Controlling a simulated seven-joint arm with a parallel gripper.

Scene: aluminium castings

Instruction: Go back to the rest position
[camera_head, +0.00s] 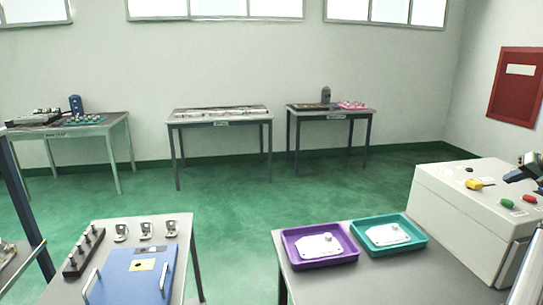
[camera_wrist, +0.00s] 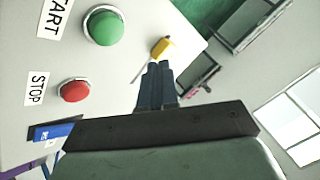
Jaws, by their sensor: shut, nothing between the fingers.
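My gripper (camera_wrist: 157,68) is shut and empty, its two dark fingers together in the wrist view. In the head view my gripper (camera_head: 510,177) shows at the right edge, above the top of the grey control box (camera_head: 455,215). In the wrist view the fingertips point towards a yellow part (camera_wrist: 163,48) on the box; I cannot tell the exact gap. The yellow part also shows in the head view (camera_head: 474,185).
The box carries a green START button (camera_wrist: 103,28) and a red STOP button (camera_wrist: 74,91). Left of the box, a purple tray (camera_head: 290,248) and a teal tray (camera_head: 421,237) each hold a pale casting. A blue plate (camera_head: 120,276) lies on the left table. Green floor is open between tables.

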